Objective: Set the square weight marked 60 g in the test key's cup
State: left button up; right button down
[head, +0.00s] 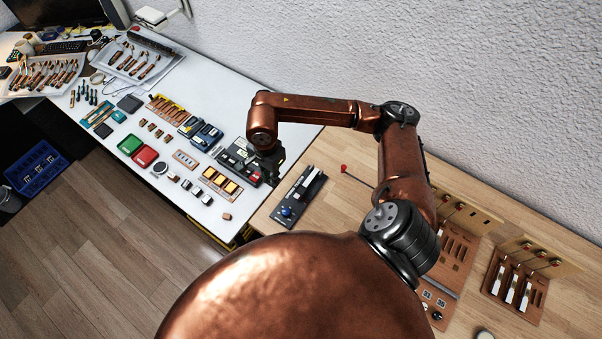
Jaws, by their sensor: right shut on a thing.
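My right gripper (271,172) points down at the far end of my copper arm, over the right end of a black tray (228,166) on the white table. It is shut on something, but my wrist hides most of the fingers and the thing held. I cannot read a 60 g mark anywhere. Several small metal blocks (186,184) stand in a row left of the gripper. Key models with white keys (512,286) and red-tipped parts stand on the wooden bench at right. I cannot make out which is the test key or its cup. My left gripper is not in view.
A black device with a blue knob (287,211) lies on the wooden bench (330,215) near the gripper. A wooden holder with yellow squares (221,182), a green dish (130,144) and a red dish (145,157) are on the white table. My arm hides part of the bench.

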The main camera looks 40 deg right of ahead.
jog(key=d+m+p, duration=0.2)
jog(key=m, duration=0.5)
jog(key=m+p, duration=1)
jog(key=m, duration=1.9)
send_near(301, 190)
jog(key=shift+a, duration=0.1)
pick_arm(q)
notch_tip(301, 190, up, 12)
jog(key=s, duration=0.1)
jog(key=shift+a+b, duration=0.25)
jog(key=shift+b, duration=0.1)
pick_arm(e)
jog(key=shift+f, duration=0.25)
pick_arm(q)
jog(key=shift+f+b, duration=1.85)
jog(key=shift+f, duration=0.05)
pick_arm(e)
jog(key=shift+f, duration=2.65)
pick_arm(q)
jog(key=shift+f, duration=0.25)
pick_arm(e)
jog(key=shift+f, duration=0.25)
